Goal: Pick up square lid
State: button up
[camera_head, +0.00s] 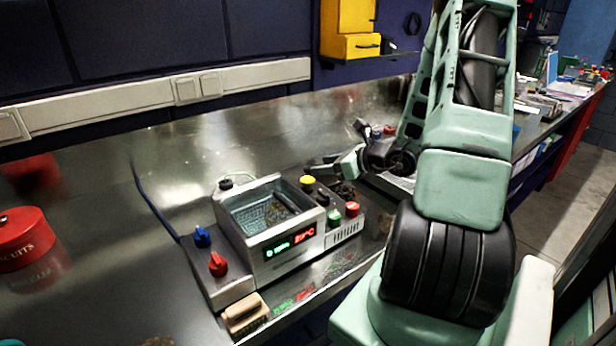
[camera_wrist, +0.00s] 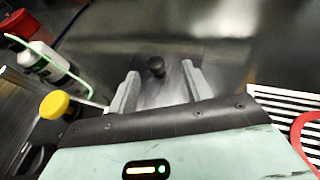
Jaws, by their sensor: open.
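The square lid (camera_wrist: 215,62) appears in the wrist view as a dark, shiny flat plate with a round black knob (camera_wrist: 156,67) standing on it. Its edges blend into the metal bench. My gripper (camera_wrist: 160,72) is open, with one finger on each side of the knob and a gap showing on both sides. I cannot tell how far above the plate the fingertips are. In the head view my gripper (camera_head: 322,167) is low over the bench behind the control box, and I cannot make out the lid there.
A bath device (camera_head: 290,247) with an open basin, a red-green display and coloured knobs stands in front of my gripper. Its yellow knob (camera_wrist: 55,105) is close to my gripper in the wrist view. A red biscuit tin (camera_head: 22,238) stands far left. The bench behind is clear.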

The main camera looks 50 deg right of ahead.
aim_at(308, 167)
jog(key=shift+a+p+x, duration=0.2)
jog(key=shift+p+x, duration=0.1)
jog(key=shift+x, duration=1.15)
jog(key=shift+a+p+x, duration=0.2)
jog(key=shift+p+x, duration=0.1)
jog(key=shift+x, duration=1.1)
grip_shut()
